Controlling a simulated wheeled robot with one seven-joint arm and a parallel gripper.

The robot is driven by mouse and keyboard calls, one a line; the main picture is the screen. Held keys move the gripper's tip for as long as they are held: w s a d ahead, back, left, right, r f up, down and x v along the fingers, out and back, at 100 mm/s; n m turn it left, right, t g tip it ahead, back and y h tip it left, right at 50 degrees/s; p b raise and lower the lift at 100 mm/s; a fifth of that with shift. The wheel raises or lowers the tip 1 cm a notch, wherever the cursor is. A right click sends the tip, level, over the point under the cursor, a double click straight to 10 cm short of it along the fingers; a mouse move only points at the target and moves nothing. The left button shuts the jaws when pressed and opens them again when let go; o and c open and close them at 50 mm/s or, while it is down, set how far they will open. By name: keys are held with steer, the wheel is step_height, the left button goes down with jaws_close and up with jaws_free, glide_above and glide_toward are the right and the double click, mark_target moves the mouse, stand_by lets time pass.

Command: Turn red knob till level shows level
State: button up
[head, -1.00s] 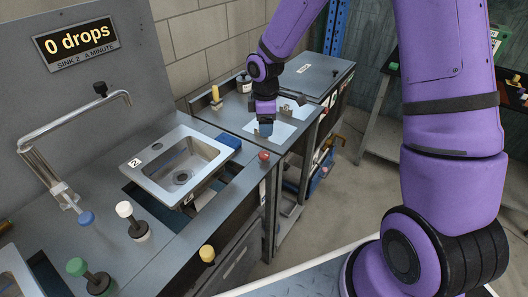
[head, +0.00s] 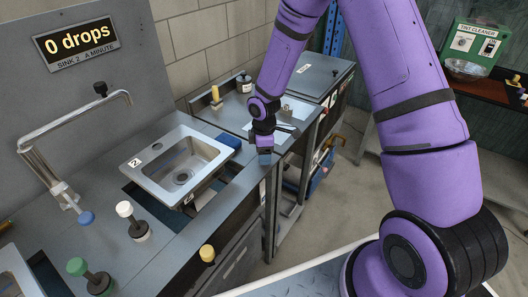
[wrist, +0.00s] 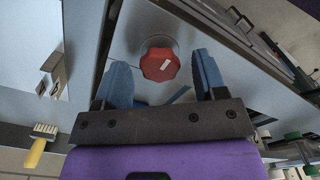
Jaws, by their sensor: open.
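The red knob (wrist: 160,65) shows in the wrist view, a lobed red disc with a white mark on its top. My gripper (wrist: 160,85) is open there, one blue finger to the left of the knob and one to the right, with gaps on both sides. The knob lies a little beyond the fingertips and nothing is held. In the head view my gripper (head: 265,158) hangs over the right edge of the counter and hides the red knob. The sink (head: 181,168), marked 2, sits raised in its cutout. I cannot make out a level indicator.
A "0 drops" sign (head: 75,42) is on the back panel. A tap (head: 75,150) and white (head: 124,209), yellow (head: 207,254) and green (head: 78,267) knobs stand at the left and front.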

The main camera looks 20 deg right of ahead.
steer(key=c, duration=0.9)
steer(key=shift+c, duration=0.2)
steer(key=shift+m, duration=0.5)
steer(key=m, duration=0.3)
steer(key=shift+m, duration=0.4)
steer(key=m, duration=0.4)
steer(key=shift+m, duration=0.3)
steer(key=m, duration=0.4)
steer(key=shift+w, duration=0.1)
steer(key=shift+m, duration=2.2)
